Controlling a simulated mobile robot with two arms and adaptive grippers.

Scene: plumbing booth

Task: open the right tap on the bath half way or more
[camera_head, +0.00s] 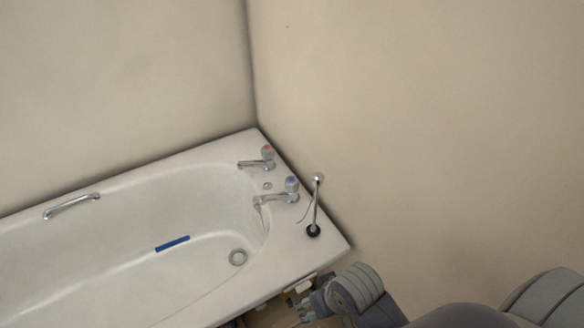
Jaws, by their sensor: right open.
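The white bath (130,199) fills the lower left of the head view, with two chrome taps on its right-hand end. The right tap (291,185) has a blue mark on its knob, and its spout points left over the basin. The other tap (267,153) has a red mark and sits farther back. My right gripper (303,300) is low in the picture, beside the bath's near right edge and below the taps. It is open, apart from both taps, and partly hidden by my own arm. My left gripper is not in view.
A chrome grab handle (72,206) is on the far rim. Walls close off the back and right.

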